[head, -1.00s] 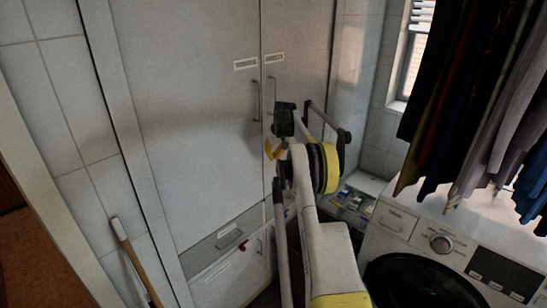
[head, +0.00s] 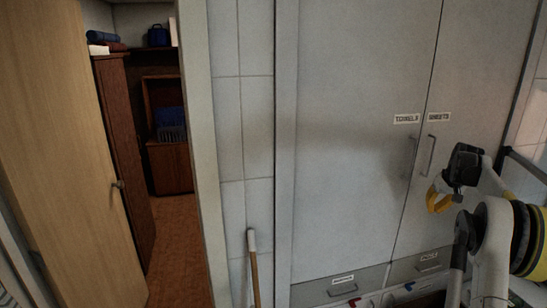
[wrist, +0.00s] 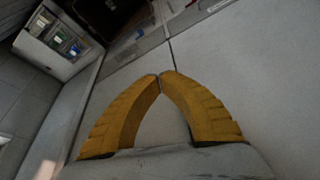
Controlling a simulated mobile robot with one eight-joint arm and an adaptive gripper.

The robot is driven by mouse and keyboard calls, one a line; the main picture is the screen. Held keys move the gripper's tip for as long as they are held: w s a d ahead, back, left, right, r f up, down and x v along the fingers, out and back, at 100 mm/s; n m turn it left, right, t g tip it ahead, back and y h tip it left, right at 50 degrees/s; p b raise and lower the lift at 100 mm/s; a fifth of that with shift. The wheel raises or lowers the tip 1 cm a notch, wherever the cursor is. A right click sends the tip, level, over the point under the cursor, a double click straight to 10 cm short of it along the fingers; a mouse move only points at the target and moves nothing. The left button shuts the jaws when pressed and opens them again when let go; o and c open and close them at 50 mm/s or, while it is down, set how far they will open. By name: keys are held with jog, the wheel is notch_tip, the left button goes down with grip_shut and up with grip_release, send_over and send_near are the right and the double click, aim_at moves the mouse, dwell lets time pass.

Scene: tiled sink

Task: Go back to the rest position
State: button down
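My gripper (head: 436,200) is at the right of the head view, in front of the tall white cupboard (head: 345,130). In the wrist view its two yellow fingers (wrist: 160,76) meet at the tips. It is shut, with nothing seen between the fingers. The pale cupboard front (wrist: 240,70) lies behind the fingers there. My arm is bent, and part of it is cut off by the right edge of the head view.
A doorway with a wooden door (head: 75,170) opens at the left onto a room with brown furniture (head: 165,150). A broom (head: 254,262) leans on the tiled wall. Drawers (head: 340,288) sit below the cupboard doors. A compartmented tray (wrist: 62,40) shows in the wrist view.

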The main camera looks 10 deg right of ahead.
jog(key=s+a+r+n+b, duration=0.1)
jog(key=a+r+b, duration=0.2)
jog(key=a, duration=0.7)
jog(key=s+a+r+b, duration=0.1)
jog(key=a+r+b, duration=0.15)
jog(key=a, duration=0.75)
jog(key=s+a+t+b, duration=0.1)
jog(key=s+a+b, duration=0.1)
jog(key=s+a, duration=0.35)
jog(key=s+a+b, duration=0.1)
jog(key=s+a, duration=0.1)
jog(key=a, duration=0.7)
jog(key=s+a+f+n+t+b, duration=0.1)
jog(key=s+a+f+b, duration=0.2)
jog(key=s+a+f, duration=0.5)
jog(key=s+a+f+n+y+b, duration=0.1)
jog(key=s+a+f+b, duration=0.3)
jog(key=s+a+f, duration=0.5)
jog(key=s+a, duration=0.1)
jog(key=s, duration=0.5)
jog(key=shift+n+t, duration=0.3)
jog(key=shift+t, duration=0.1)
